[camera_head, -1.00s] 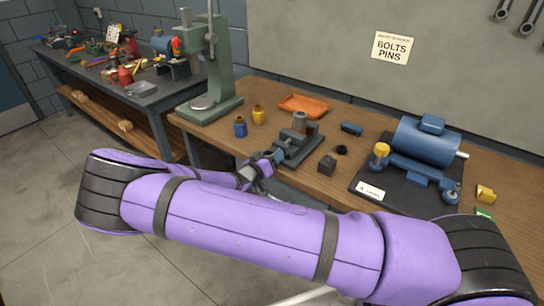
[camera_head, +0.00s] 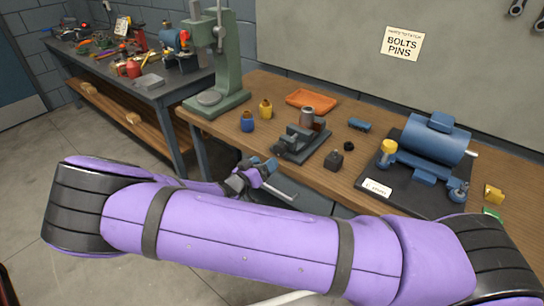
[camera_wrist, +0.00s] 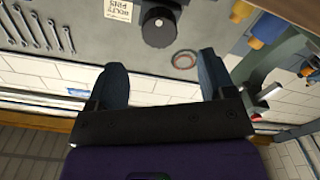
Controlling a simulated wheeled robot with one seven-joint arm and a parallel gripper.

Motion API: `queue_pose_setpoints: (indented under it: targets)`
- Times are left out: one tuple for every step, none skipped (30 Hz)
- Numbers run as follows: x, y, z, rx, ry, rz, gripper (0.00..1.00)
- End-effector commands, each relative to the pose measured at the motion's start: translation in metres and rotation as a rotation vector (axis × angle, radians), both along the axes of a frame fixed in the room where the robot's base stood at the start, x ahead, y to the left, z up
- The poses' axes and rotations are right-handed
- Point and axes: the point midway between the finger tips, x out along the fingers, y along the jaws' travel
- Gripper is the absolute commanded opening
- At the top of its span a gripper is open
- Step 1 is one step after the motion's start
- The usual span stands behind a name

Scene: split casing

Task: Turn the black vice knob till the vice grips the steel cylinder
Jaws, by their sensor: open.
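The dark grey vice (camera_head: 303,143) sits on the wooden bench in the head view. The grey steel cylinder (camera_head: 307,116) stands upright at its far end; I cannot tell whether the jaws touch it. The black knob is not clearly made out at the vice's near end. My gripper (camera_head: 264,166) is at the bench's front edge, just left of and in front of the vice, apart from it. In the wrist view its two blue fingers (camera_wrist: 163,80) are spread with nothing between them. A dark block with a round face (camera_wrist: 159,27) shows beyond them; I cannot tell what it is.
On the bench are a blue pot (camera_head: 247,121), a yellow pot (camera_head: 265,109), an orange tray (camera_head: 311,98), a small black block (camera_head: 334,160) and a black ring (camera_head: 349,146). A green press (camera_head: 222,60) stands left, a blue motor (camera_head: 434,140) right.

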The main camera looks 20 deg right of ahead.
Motion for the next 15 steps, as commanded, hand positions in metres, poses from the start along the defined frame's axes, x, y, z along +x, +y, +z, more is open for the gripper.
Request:
queue_pose_setpoints:
  targets:
    - [-0.004,0.006,0.000,0.002,-0.001,0.001,0.76]
    - [-0.006,0.009,0.000,0.000,-0.002,0.000,0.76]
    - [-0.009,0.012,0.000,0.000,-0.001,0.000,0.76]
    - [-0.010,0.014,0.000,-0.001,-0.001,0.000,0.76]
    - [-0.011,0.016,0.000,-0.001,-0.001,0.000,0.76]
    - [-0.013,0.018,0.000,0.000,0.000,0.000,0.76]
    - [-0.014,0.019,0.000,0.000,0.000,0.000,0.76]
    - [-0.014,0.020,0.000,0.000,0.000,0.000,0.76]
    - [-0.015,0.020,0.000,0.000,0.000,-0.001,0.76]
    - [-0.015,0.020,0.000,0.000,0.000,-0.001,0.76]
    - [-0.015,0.021,0.000,0.000,0.000,-0.001,0.76]
    - [-0.015,0.021,0.000,0.000,0.000,-0.001,0.76]
    - [-0.015,0.021,0.000,0.000,0.000,-0.001,0.76]
    - [-0.015,0.021,0.000,0.000,0.000,-0.001,0.76]
    - [-0.015,0.021,0.000,0.000,0.000,-0.001,0.76]
